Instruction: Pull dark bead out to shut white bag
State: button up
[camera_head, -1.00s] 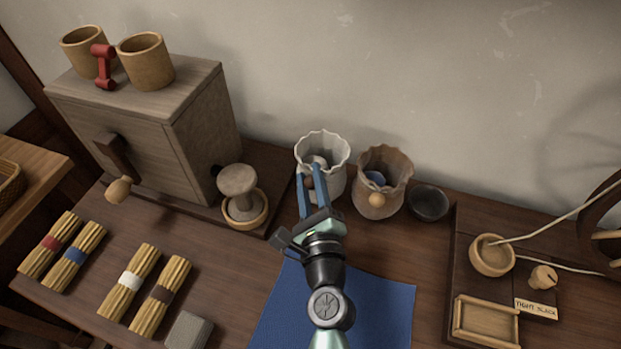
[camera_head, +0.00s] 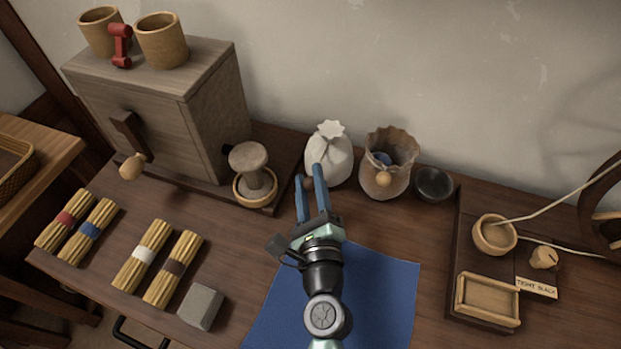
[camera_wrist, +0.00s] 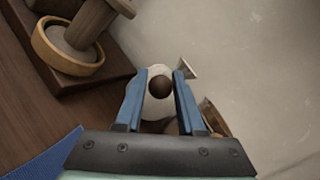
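The white bag (camera_head: 328,158) stands upright at the back of the table against the wall, its mouth gathered shut under a small frilled top. The dark bead (camera_head: 308,183) is at the bag's front, and it shows as a dark brown ball in the wrist view (camera_wrist: 160,87). My gripper (camera_head: 308,171) points at the bag with its two blue fingers on either side of the bead. In the wrist view (camera_wrist: 160,72), slim gaps show between the bead and each finger, so the gripper looks open around it. The bag's cord is not visible.
A brown bag (camera_head: 388,165) with an open mouth and a light bead stands close at right, beside a dark bowl (camera_head: 434,184). A wooden stamp in a ring (camera_head: 252,172) and a large box (camera_head: 165,110) stand at left. A blue cloth (camera_head: 385,290) lies in front.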

jog(key=o, duration=0.3)
jog(key=shift+s+d+b, duration=0.3)
jog(key=shift+s+b, duration=0.25)
jog(key=shift+s, duration=1.6)
jog(key=shift+s+d+b, duration=0.3)
jog(key=shift+s+b, duration=0.3)
jog(key=shift+s, duration=1.55)
jog(key=shift+s+d+b, duration=0.3)
jog(key=shift+s+b, duration=0.25)
jog(key=shift+s, duration=1.6)
